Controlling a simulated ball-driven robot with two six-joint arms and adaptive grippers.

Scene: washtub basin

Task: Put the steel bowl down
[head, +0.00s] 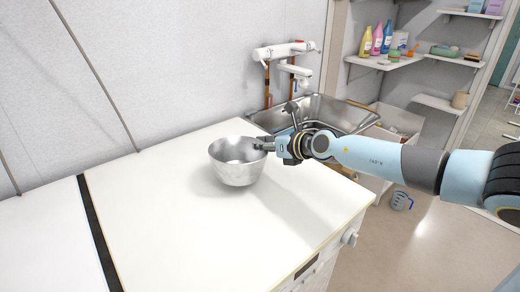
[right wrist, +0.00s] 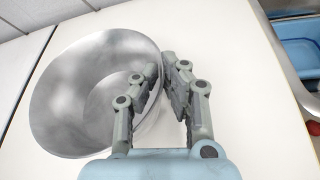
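The steel bowl (head: 236,172) is upright over the white countertop (head: 150,220), near its back right part. My right gripper (head: 266,145) reaches in from the right and has the bowl's right rim between its fingers. In the right wrist view, one finger of the gripper (right wrist: 161,72) is inside the bowl (right wrist: 75,95) and the other is outside, closed on the wall. The bowl looks empty. I cannot tell whether its base touches the countertop or hangs just above it. My left gripper is not in view.
A metal sink (head: 335,112) lies behind the gripper, below a white wall-mounted water fitting (head: 285,50). Shelves (head: 390,62) with bottles stand at the back right. A dark strip (head: 98,235) crosses the worktop at left. The countertop left and front of the bowl is clear.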

